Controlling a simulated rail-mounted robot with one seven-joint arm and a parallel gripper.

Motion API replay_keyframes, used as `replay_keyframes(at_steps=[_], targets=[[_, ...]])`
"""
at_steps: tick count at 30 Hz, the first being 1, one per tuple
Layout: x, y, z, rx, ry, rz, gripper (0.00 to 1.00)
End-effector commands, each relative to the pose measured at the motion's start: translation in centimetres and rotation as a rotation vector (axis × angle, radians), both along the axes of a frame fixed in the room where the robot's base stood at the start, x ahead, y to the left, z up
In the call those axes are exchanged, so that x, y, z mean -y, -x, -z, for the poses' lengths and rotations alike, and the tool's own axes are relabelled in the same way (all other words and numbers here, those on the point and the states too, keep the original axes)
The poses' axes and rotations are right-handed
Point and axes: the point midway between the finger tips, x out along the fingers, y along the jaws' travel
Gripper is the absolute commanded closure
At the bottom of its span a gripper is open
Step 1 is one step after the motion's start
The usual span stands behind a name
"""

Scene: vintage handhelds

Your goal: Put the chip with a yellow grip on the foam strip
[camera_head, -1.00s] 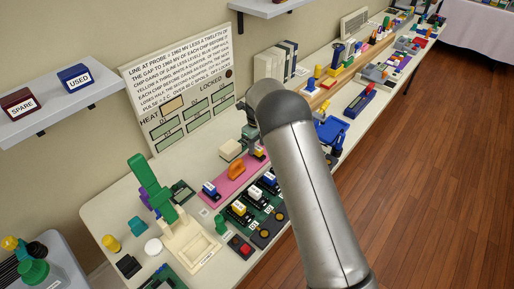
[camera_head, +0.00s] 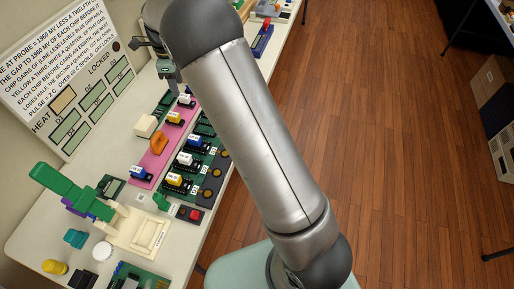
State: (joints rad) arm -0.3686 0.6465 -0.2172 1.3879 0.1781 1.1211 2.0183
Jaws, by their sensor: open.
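The pink foam strip (camera_head: 147,158) lies on the bench left of the row of green boards. On it are a chip with a blue grip (camera_head: 138,172), an orange rounded thing (camera_head: 158,142), a chip with a yellow grip (camera_head: 174,117) and a chip with a pale grip (camera_head: 185,99). Another chip with a yellow grip (camera_head: 175,180) sits on a green board, nearest the red button. My gripper (camera_head: 168,78) is above the bench beyond the strip's far end, open, with nothing seen in it; my arm partly hides it.
A red-button box (camera_head: 190,214) and a cream tray with a green lever (camera_head: 140,232) stand nearer. A cream block (camera_head: 146,125) stands left of the strip. A lettered wall board (camera_head: 72,75) rises behind.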

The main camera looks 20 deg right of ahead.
Motion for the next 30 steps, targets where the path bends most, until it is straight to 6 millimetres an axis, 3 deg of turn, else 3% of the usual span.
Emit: replay_keyframes(at_steps=[1, 3, 7, 12, 16, 18, 21, 30], targets=[[2.1, 2.4, -2.1, 0.009, -0.016, -0.118, 0.55], [4.5, 6.1, -4.1, 0.022, -0.028, -0.337, 0.55], [8.1, 14.1, -6.4, 0.052, -0.035, -0.767, 0.55], [11.4, 25.0, -6.6, 0.082, -0.006, -1.321, 0.55], [12.8, 31.5, -5.3, 0.08, 0.027, -1.65, 0.55], [13.2, 33.8, -4.6, 0.074, 0.039, -1.773, 0.55], [13.5, 35.7, -3.8, 0.066, 0.049, -1.88, 0.55], [13.6, 36.3, -3.6, 0.062, 0.051, -1.922, 0.55]])
